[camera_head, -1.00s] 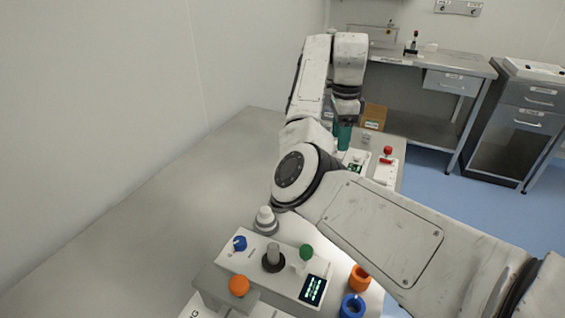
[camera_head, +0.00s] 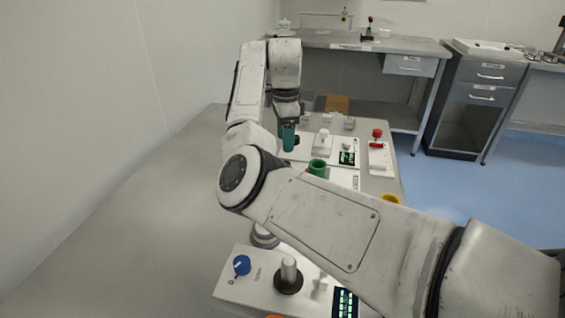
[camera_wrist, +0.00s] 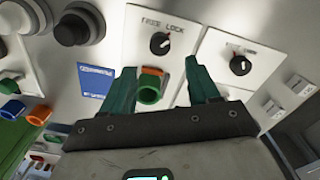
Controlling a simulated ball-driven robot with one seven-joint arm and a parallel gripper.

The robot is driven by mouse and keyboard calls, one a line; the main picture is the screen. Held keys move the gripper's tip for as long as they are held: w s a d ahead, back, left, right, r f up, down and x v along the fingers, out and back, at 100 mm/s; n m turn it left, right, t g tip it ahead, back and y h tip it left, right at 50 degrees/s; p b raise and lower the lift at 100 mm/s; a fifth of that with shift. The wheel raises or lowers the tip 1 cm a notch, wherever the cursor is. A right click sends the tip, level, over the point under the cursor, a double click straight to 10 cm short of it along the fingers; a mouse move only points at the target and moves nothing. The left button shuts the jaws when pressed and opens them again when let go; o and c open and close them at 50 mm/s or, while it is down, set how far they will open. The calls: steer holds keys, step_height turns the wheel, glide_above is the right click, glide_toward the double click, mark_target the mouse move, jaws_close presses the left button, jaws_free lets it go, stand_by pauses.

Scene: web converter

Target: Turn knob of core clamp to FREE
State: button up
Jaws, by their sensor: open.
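In the wrist view, a small black knob with a white pointer mark (camera_wrist: 160,43) sits on a white panel under the printed words FREE and LOCK. A second black knob (camera_wrist: 240,65) sits on the neighbouring panel at the right; its label is too blurred to read surely. I cannot tell which one is the core clamp's. My gripper (camera_wrist: 160,66) has its two teal fingers apart, with nothing gripped. The first knob shows beyond the fingertips, between their lines. In the head view my gripper (camera_head: 289,138) points down over the table's far part.
A green ring-shaped part (camera_wrist: 149,92) with an orange piece shows between the fingers. Dark round knobs (camera_wrist: 78,25) stand at upper left. In the head view, a red-topped device (camera_head: 377,134), a green cup (camera_head: 317,168) and a blue knob (camera_head: 242,266) stand along the table.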

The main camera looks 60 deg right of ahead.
step_height(320, 180, down, 8)
steer(key=shift+f+b, duration=0.15)
steer(key=shift+b, duration=0.15)
steer(key=c, duration=1)
steer(key=shift+c, duration=0.2)
